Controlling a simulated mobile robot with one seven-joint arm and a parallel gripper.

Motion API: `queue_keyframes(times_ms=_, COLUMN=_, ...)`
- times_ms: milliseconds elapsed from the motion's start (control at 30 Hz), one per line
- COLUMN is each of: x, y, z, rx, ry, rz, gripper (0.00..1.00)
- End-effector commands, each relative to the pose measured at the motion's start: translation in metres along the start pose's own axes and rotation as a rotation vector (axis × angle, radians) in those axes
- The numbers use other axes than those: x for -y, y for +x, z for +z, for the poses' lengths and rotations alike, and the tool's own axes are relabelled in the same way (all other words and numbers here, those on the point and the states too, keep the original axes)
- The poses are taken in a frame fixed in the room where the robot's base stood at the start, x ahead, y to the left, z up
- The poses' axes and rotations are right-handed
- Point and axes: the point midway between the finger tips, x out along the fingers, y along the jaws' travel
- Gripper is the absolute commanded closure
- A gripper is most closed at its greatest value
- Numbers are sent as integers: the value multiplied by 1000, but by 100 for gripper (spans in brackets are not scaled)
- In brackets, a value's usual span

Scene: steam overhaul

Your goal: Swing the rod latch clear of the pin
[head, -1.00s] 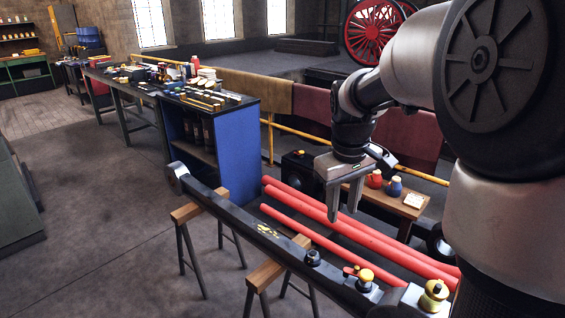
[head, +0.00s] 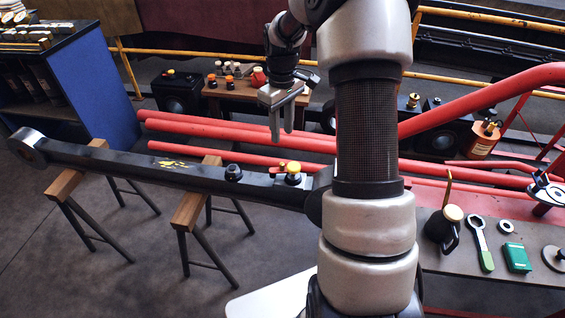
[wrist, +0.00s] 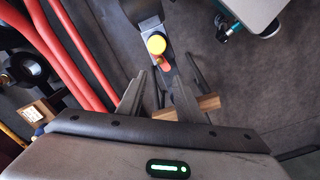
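A long dark rod (head: 130,168) lies across two trestles in the head view. Near its right end sits a small red latch piece (head: 276,169) beside a yellow knob (head: 293,168). In the wrist view the red piece (wrist: 164,63) and the yellow knob (wrist: 156,44) lie just beyond my fingertips. I cannot make out the pin separately. My gripper (head: 281,135) points down above the rod, apart from the latch. In the wrist view its two fingers (wrist: 158,80) are spread and empty. My arm hides the rod's far right end in the head view.
A black knob (head: 233,172) stands on the rod left of the latch. Red pipes (head: 230,134) run behind the rod. A low wooden table (head: 232,90) stands behind.

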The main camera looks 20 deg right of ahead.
Motion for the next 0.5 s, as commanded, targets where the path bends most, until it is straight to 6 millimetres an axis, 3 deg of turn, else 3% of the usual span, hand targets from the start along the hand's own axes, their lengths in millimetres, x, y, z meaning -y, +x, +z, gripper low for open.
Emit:
queue_keyframes(times_ms=100, x=0, y=31, z=1, rx=3, ry=0, rz=-2, gripper=67)
queue_keyframes(times_ms=500, x=1, y=111, z=1, rx=2, ry=0, rz=-1, gripper=67)
